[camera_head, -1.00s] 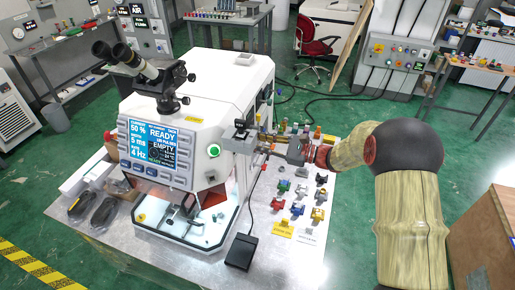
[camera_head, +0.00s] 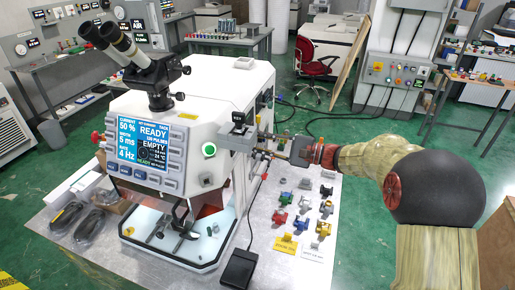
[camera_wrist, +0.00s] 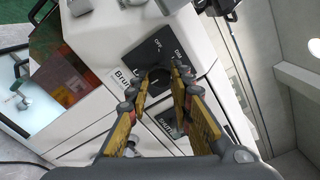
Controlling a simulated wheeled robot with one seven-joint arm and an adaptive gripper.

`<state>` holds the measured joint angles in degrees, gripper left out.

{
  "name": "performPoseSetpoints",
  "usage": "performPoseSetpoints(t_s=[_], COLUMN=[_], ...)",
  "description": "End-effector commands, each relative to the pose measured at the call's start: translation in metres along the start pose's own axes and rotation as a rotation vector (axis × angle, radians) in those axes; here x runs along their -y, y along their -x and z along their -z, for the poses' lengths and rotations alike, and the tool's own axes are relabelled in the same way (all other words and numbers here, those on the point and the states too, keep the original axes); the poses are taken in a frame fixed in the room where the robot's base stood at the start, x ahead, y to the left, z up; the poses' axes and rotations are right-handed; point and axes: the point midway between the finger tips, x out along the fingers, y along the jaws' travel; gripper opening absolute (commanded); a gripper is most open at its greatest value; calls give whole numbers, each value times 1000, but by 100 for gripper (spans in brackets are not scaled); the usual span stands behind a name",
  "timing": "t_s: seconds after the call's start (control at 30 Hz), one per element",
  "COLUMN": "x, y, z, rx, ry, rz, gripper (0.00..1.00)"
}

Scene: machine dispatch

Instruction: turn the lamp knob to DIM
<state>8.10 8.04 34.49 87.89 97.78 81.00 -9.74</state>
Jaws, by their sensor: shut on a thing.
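The lamp knob (camera_wrist: 159,77) is a dark knob on a black plate (camera_wrist: 146,54) on the side of the white machine (camera_head: 215,85). The plate's printed words OFF and DIM show in the wrist view; the knob's pointer is too dark and covered to read. My gripper (camera_wrist: 161,72) has its yellow-and-black fingers on either side of the knob, closed on it. In the head view my gripper (camera_head: 266,154) reaches the machine's right side from the right, and the knob itself is hidden there.
A second black plate labelled SHUTTER (camera_wrist: 166,125) sits close below the fingers. A metal table (camera_head: 285,262) holds several coloured clamp-like parts right of the machine. A black foot pedal (camera_head: 239,267) stands near the front.

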Motion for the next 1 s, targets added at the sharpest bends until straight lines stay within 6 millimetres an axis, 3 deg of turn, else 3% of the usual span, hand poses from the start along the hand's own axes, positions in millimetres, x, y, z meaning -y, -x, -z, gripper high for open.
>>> performPoseSetpoints(t_s=[0.53,0.57,0.87,1.0], x=[0,0,0,0], y=[0,0,0,0], z=[0,0,0,0], rx=[-1,-1,0,0], ry=[23,23,23,23], rz=[0,0,0,0], gripper=[0,23,40,40])
